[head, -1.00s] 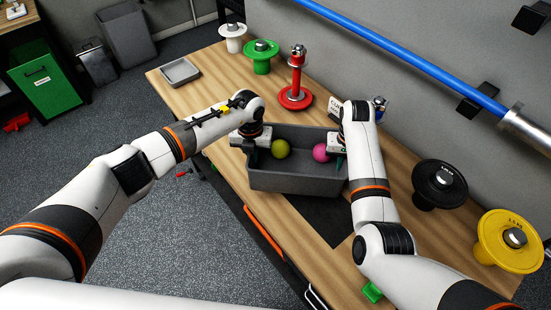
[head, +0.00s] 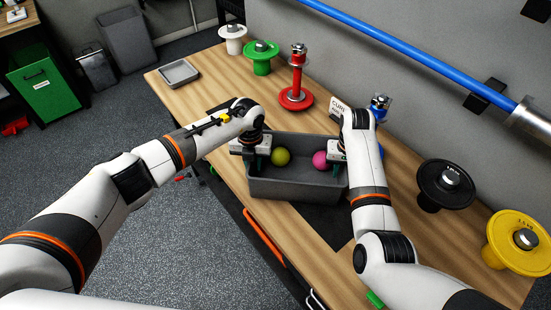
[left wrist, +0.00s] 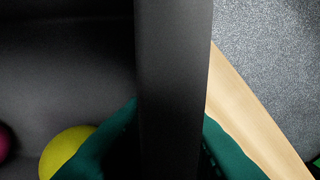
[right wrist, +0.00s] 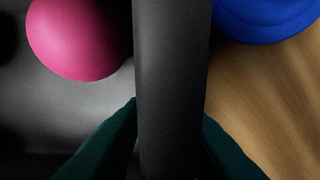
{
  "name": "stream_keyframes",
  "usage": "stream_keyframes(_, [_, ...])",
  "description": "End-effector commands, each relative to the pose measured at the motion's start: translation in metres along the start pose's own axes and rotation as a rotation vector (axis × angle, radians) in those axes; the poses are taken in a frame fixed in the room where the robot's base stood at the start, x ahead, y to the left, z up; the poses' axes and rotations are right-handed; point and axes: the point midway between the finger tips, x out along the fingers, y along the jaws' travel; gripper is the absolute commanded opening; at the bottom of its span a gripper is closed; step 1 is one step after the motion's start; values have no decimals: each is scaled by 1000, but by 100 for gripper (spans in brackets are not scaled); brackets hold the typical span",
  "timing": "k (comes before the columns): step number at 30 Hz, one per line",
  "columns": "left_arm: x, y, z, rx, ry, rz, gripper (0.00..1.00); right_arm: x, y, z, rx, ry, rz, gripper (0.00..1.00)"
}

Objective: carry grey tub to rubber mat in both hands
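The grey tub (head: 297,188) is in front of me at the table, with a yellow-green ball (head: 281,156) and a pink ball (head: 320,160) inside. My left gripper (head: 254,158) is shut on its left end wall; the left wrist view shows the wall (left wrist: 173,80) between the fingers. My right gripper (head: 337,160) is shut on the right end wall (right wrist: 172,80), seen between its fingers in the right wrist view. I cannot tell how far the tub is above the table.
A red stand (head: 296,98), a green weight (head: 262,60) and a white one (head: 233,40) stand at the back. A black weight (head: 446,184) and a yellow one (head: 518,241) stand at the right. A small grey tray (head: 179,73) lies at the far left.

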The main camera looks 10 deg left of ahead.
Motion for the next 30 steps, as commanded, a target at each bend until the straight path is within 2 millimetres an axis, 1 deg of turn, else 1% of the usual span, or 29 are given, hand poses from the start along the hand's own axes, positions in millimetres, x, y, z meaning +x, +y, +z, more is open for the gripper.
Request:
stream_keyframes(2, [-3,0,0,1,1,1,25,0,0,0,-1,0,1,25])
stream_keyframes(5, [-12,1,-1,1,4,2,25,0,1,0,-1,0,1,25])
stream_keyframes(8, [-30,0,-1,2,5,2,25,0,1,0,-1,0,1,25])
stream_keyframes(15, [-82,0,-1,1,5,0,25,0,1,0,-1,0,1,25])
stream_keyframes(19, [-103,0,-1,1,3,0,25,0,1,0,-1,0,1,25])
stream_keyframes(22, [-113,0,0,-1,2,0,25,0,1,0,-1,0,1,25])
stream_keyframes(26, [-120,0,0,-1,0,0,25,-4,1,0,-1,-1,1,25])
stream_keyframes(29, [-120,0,0,-1,0,0,25,-15,1,1,-1,-3,1,25])
stream_keyframes(30, [-120,0,0,-1,0,0,25,-22,1,1,-1,-5,2,25])
